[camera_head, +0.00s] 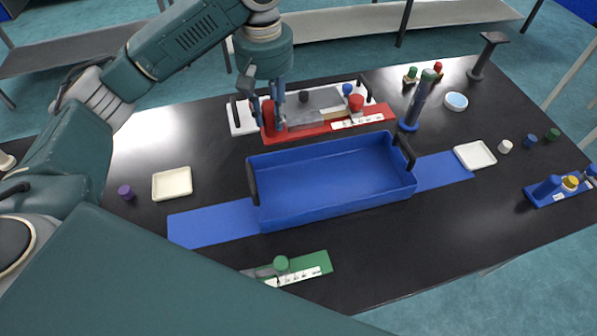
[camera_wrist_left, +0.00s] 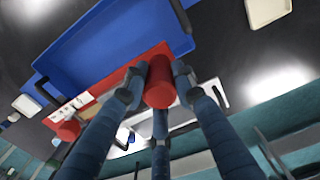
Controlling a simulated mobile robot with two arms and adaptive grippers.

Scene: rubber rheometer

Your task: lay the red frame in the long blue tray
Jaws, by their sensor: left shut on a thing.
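The long blue tray (camera_head: 335,205) stands empty in the middle of the black table, with a dark handle at each end. Behind it, in the head view, the red frame shows a red round post (camera_head: 356,103) at its right end and another red post (camera_wrist_left: 160,82) at the gripper. It is at the red strip (camera_head: 375,119). My left gripper (camera_head: 272,122) points down at the strip's left end and is shut on that post, which sits between its fingers in the left wrist view. The frame's middle is partly hidden. My right gripper is not in view.
A white tray (camera_head: 240,117) with dark handles lies behind the red strip. A blue strip (camera_head: 213,221) lies under the blue tray. A blue post (camera_head: 416,104) stands right of the red strip. A cream dish (camera_head: 172,184) sits at left, a green strip (camera_head: 318,264) in front.

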